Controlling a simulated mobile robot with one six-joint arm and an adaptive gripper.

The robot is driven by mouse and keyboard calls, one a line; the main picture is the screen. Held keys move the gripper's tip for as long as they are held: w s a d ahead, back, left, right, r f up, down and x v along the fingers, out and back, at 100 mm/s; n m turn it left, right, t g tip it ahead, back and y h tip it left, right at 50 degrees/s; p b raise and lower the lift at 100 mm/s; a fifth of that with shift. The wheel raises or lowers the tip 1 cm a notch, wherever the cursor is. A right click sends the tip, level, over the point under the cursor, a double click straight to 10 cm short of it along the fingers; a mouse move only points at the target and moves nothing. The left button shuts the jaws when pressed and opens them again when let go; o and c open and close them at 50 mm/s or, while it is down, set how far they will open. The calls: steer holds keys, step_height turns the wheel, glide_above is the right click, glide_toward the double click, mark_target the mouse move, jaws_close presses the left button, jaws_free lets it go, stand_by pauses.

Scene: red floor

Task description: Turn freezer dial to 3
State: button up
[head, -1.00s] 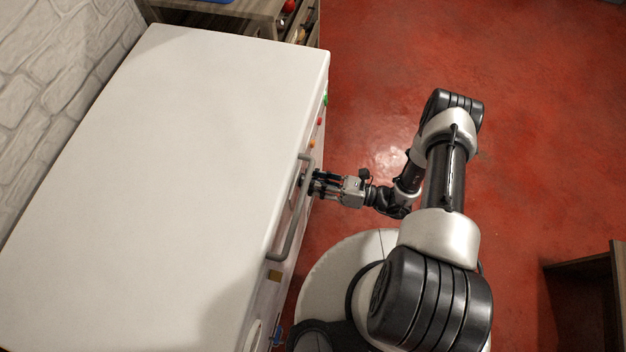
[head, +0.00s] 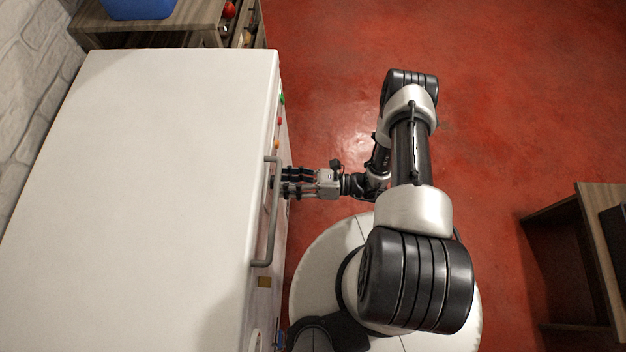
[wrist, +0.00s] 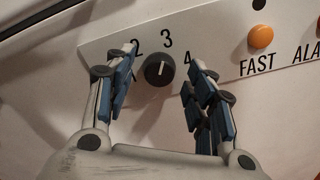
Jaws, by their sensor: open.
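The freezer (head: 140,170) is the large white chest at the left of the head view. Its black round dial (wrist: 159,70) shows in the wrist view on a pale panel, with 2, 3 and 4 printed around it. The dial's pale mark points upward, roughly toward the 3. My gripper (wrist: 165,58) is open, with one blue-padded finger on each side of the dial. Gaps show between the fingers and the dial. In the head view my gripper (head: 285,182) is at the freezer's front side, by the handle; the dial is hidden there.
A grey bar handle (head: 268,225) runs along the freezer's front. An orange button (wrist: 260,37) marked FAST sits right of the dial. A wooden shelf unit (head: 195,25) with a blue container stands behind the freezer. Wooden furniture (head: 600,210) stands at the right.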

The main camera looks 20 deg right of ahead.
steer(key=v, duration=1.1)
steer(key=shift+d, duration=0.15)
step_height(320, 180, up, 24)
steer(key=w+n+g+h, duration=0.1)
steer(key=n+g+h, duration=0.7)
steer(key=n, duration=0.7)
steer(key=s+r+n+t+h, duration=0.3)
steer(key=s+r+n+h, duration=0.1)
steer(key=r, duration=0.5)
steer(key=s+r+n+t+h, duration=0.3)
steer(key=s+r+n+h, duration=0.2)
steer(key=r+n, duration=0.4)
steer(key=shift+s+a, duration=0.35)
steer(key=shift+s, duration=0.45)
